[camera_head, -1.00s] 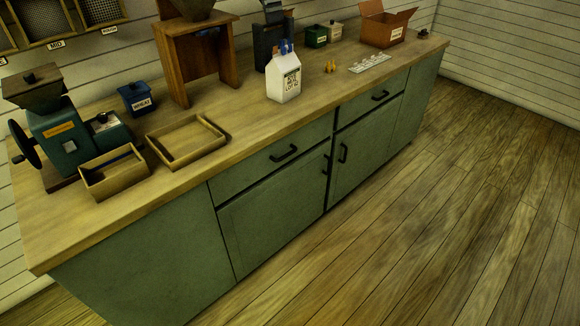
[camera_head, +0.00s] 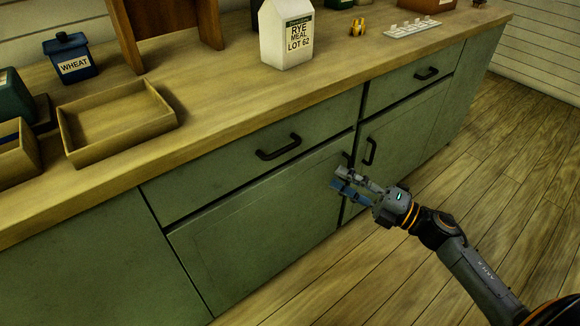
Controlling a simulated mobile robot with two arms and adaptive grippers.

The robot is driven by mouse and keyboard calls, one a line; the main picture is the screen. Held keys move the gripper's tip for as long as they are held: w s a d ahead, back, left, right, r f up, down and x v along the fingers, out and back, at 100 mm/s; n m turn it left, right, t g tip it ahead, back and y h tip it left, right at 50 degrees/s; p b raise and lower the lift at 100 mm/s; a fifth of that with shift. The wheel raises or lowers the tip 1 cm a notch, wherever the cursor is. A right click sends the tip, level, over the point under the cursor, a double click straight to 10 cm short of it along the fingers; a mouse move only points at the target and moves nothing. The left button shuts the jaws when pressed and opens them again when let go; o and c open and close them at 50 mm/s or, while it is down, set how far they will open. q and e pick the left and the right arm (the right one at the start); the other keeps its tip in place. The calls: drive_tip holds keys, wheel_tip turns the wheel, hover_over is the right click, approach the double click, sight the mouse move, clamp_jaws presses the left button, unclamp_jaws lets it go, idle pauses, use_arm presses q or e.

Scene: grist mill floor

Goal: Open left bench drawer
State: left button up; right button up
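The left bench drawer (camera_head: 225,172) is a green front with a black bar handle (camera_head: 279,147), and it sits shut and flush under the wooden benchtop. My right gripper (camera_head: 340,179) comes in from the lower right, below and to the right of that handle and apart from it. Its two fingers are spread, with nothing seen between them. It is in front of the left cupboard door (camera_head: 260,232) near that door's handle, which it partly hides; I cannot tell whether it touches the door. My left gripper is not in view.
The right drawer (camera_head: 405,84) and right cupboard door (camera_head: 405,137) are shut. On the benchtop stand a rye meal carton (camera_head: 287,38), an empty wooden tray (camera_head: 118,118), a blue wheat tin (camera_head: 71,58) and a white tray (camera_head: 412,27). The floor (camera_head: 490,190) is clear.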

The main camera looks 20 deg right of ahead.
drive_tip(key=x, duration=1.3)
drive_tip(key=shift+a+r, duration=0.3)
drive_tip(key=shift+a, duration=0.1)
drive_tip(key=shift+w, duration=0.1)
clamp_jaws()
